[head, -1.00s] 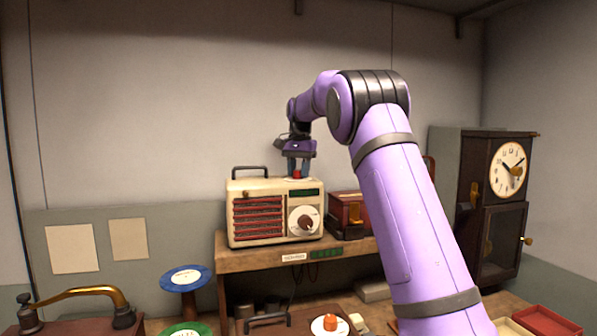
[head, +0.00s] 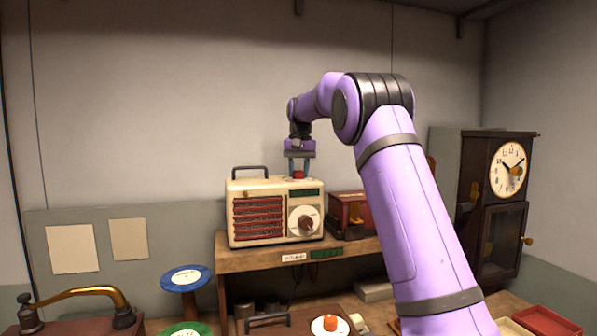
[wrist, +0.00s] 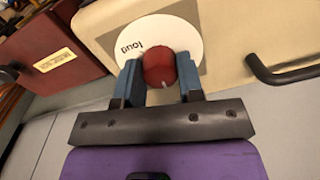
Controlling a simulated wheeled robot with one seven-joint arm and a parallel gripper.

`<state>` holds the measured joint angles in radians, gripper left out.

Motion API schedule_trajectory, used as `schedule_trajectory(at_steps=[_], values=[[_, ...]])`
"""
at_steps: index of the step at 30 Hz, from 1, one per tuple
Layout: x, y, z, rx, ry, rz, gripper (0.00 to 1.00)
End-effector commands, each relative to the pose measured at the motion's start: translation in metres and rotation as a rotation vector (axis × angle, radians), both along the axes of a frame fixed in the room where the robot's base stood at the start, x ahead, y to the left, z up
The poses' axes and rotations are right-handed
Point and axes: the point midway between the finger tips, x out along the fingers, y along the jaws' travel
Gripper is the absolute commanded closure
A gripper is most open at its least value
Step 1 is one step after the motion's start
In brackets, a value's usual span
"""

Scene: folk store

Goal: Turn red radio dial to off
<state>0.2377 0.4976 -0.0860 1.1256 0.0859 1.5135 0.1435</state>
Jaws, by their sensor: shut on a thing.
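The red dial (head: 299,175) sits on a round white plate on top of the cream radio (head: 240,187). In the wrist view, the red dial (wrist: 160,70) is between my gripper's two blue fingers. The white plate (wrist: 185,35) bears the word "loud", near the dial's upper left side. A small pale mark shows on the dial's lower edge, facing my gripper's palm. My gripper (head: 299,168) points straight down and is shut on the dial; it also shows in the wrist view (wrist: 158,64). Any other wording on the plate is hidden or unreadable.
The radio's front has a brown dial (head: 306,223) on a white disc. A carry handle (head: 250,171) rises at its left. A red box (head: 350,214) stands to the right. A dark clock case (head: 490,205) is further right.

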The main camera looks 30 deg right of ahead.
Motion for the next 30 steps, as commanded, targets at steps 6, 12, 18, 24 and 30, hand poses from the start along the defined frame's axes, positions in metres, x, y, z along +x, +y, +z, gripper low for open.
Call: schedule_trajectory(at_steps=[6, 12, 18, 24, 30], values=[[0.0, 0.0, 0.0, 0.0, 0.0, 0.002, 0.89], [0.0, 0.0, 0.0, 0.0, 0.0, 0.002, 0.47], [0.0, 0.0, 0.0, 0.0, 0.0, 0.001, 0.4], [0.0, 0.0, 0.005, 0.0, -0.001, 0.001, 0.4], [0.0, -0.002, 0.033, -0.001, -0.004, 0.001, 0.4]])
